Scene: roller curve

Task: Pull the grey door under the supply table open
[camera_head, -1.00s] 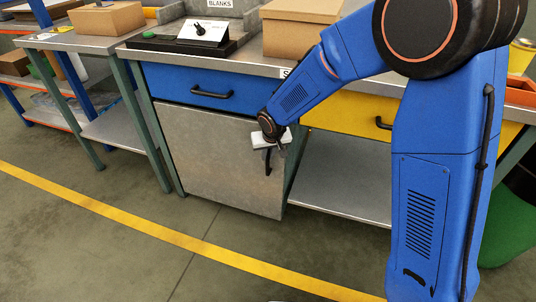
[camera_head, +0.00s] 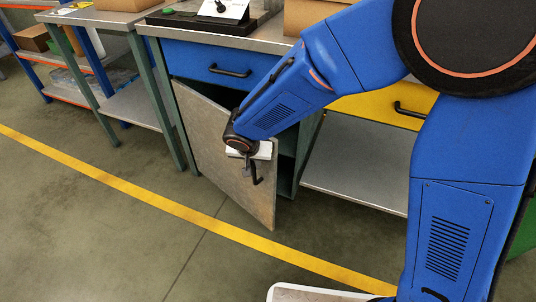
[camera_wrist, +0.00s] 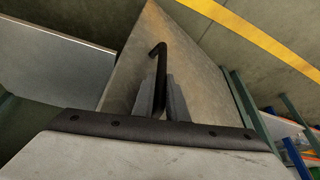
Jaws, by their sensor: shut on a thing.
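The grey door (camera_head: 212,146) under the supply table stands partly open in the head view. Its right edge is swung out toward me and its left side stays by the table leg. A dark gap shows behind its top and right edges. My gripper (camera_head: 252,168) is at the black handle (camera_head: 258,178) near the door's right edge. In the wrist view my gripper (camera_wrist: 163,98) has its fingers shut around the bar of the handle (camera_wrist: 160,62), with the door's face (camera_wrist: 190,75) behind it. The cabinet's inside is mostly hidden by the door and my arm.
Above the door is a blue drawer (camera_head: 205,62) with a black handle; a yellow drawer (camera_head: 372,104) is to the right. An open lower shelf (camera_head: 355,165) lies right of the cabinet. The floor in front is clear, crossed by a yellow line (camera_head: 150,195).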

